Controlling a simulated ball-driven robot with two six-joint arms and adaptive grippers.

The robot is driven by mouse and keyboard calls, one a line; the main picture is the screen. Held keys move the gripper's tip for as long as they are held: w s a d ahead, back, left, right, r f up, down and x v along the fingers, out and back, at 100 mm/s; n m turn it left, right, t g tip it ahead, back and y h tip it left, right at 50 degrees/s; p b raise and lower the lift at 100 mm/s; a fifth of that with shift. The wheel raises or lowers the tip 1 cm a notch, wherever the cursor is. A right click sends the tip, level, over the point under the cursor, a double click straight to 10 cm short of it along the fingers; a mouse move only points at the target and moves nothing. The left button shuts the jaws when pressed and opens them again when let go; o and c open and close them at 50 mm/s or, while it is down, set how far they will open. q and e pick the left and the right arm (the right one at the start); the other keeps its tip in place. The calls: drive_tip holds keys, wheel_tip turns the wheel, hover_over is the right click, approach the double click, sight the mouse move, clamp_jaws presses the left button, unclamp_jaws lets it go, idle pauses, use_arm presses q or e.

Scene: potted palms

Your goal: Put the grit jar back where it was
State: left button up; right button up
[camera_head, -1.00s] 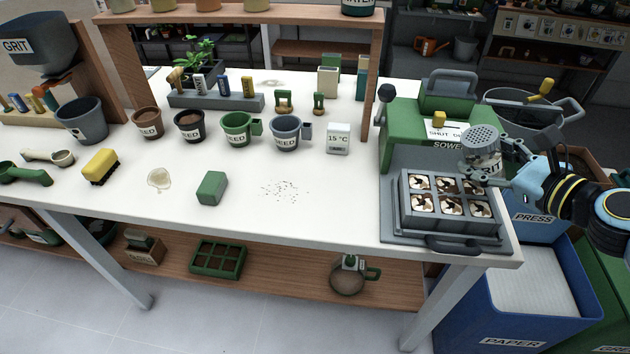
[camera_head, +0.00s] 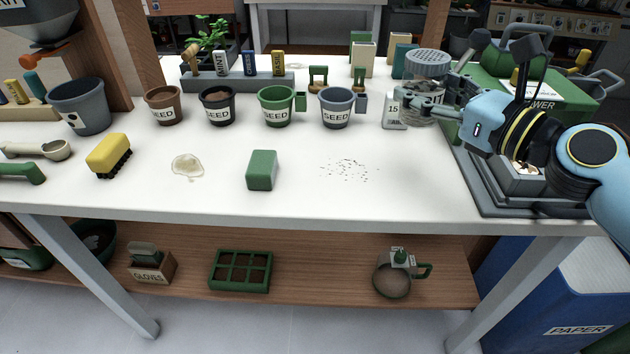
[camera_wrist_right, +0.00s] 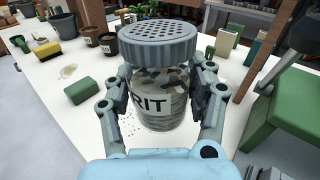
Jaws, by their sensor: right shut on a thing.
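The grit jar (camera_head: 427,88) is a clear jar with a grey perforated lid and grit inside. It is at the right of the bench in the head view. My right gripper (camera_head: 440,100) is shut on it. In the right wrist view the jar (camera_wrist_right: 160,100) stands upright between the two fingers of the right gripper (camera_wrist_right: 162,98), with its label partly covered. The jar partly hides the white 15 °C meter (camera_head: 393,112) in the head view. I cannot tell whether its base touches the bench. My left gripper is not in view.
Seed pots (camera_head: 337,108) line the middle of the white bench (camera_head: 330,195). A green block (camera_head: 262,170), a yellow brush (camera_head: 108,156), a spill (camera_head: 187,166) and scattered specks (camera_head: 348,169) lie in front. The green sower (camera_head: 550,100) stands at the right.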

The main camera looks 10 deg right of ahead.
drive_tip(key=shift+f, duration=0.4)
drive_tip(key=shift+w+a+f+m+t, duration=0.2)
drive_tip(key=shift+f+m+t, duration=0.1)
drive_tip(key=shift+m, duration=0.1)
drive_tip(key=w+a+f+b, duration=0.1)
drive_tip(key=a+f, duration=0.1)
drive_tip(key=a, duration=0.1)
drive_tip(key=w+a+f+b, duration=0.1)
drive_tip(key=w+a+f, duration=0.1)
drive_tip(key=a, duration=0.1)
drive_tip(key=w+a+f+b, duration=0.1)
drive_tip(key=w+a+f, duration=0.1)
drive_tip(key=a, duration=0.1)
drive_tip(key=shift+w+a+f, duration=0.2)
drive_tip(key=shift+f, duration=0.05)
use_arm(q)
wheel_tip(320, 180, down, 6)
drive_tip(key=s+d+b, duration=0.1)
drive_tip(key=b, duration=0.1)
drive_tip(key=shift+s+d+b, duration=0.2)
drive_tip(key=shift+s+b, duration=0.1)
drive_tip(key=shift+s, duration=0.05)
use_arm(e)
drive_tip(key=shift+f, duration=1.95)
drive_tip(key=shift+f, duration=0.15)
drive_tip(key=o, duration=1.3)
drive_tip(key=shift+c, duration=0.2)
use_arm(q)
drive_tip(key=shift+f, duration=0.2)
